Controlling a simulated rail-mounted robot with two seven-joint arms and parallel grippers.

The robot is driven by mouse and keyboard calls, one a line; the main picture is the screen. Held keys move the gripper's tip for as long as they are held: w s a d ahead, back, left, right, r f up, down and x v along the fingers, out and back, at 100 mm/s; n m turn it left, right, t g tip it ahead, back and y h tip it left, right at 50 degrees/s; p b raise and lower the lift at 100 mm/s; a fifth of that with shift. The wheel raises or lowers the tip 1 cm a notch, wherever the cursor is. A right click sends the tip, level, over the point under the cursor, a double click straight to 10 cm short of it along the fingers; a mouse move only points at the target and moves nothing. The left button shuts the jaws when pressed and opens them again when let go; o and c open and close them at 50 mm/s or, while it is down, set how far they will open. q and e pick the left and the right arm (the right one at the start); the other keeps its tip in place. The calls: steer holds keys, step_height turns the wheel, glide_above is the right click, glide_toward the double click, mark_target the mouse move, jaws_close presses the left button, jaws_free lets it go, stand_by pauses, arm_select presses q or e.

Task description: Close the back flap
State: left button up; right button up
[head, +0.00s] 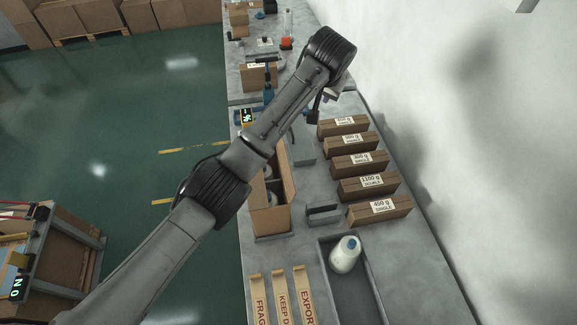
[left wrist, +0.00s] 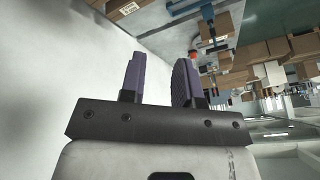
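An open cardboard box (head: 270,221) stands on the grey bench in the head view, with pale round items showing inside. A long side flap (head: 288,178) stands up along its right side. My left arm crosses over the box and hides its far end and left part, so I cannot make out the back flap. My left gripper is past the box, up and to the right, with its fingers mostly hidden in the head view. In the left wrist view the purple fingers of my left gripper (left wrist: 159,75) are apart with nothing between them. My right gripper is not in view.
Several closed, labelled cartons (head: 360,163) line the bench right of the box, near the white wall (head: 450,120). A grey tray (head: 366,290) with a white bottle (head: 345,254) and several printed strips (head: 281,295) lie nearer. Other boxes and tools stand at the far end.

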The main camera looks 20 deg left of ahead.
arm_select(q)
steer(key=s+a+f+n+g+y, duration=0.1)
steer(key=a+f+g, duration=0.1)
steer(key=f, duration=0.3)
steer(key=s+a+f+n+g, duration=0.1)
steer(key=f+g, duration=0.1)
steer(key=f, duration=0.2)
steer(key=n+g, duration=0.3)
steer(key=n, duration=0.3)
glide_toward(283, 170)
steer(key=x, duration=0.7)
steer(key=shift+w+a+f, duration=0.1)
steer(key=shift+w+f, duration=0.1)
steer(key=shift+f, duration=0.1)
jaws_close()
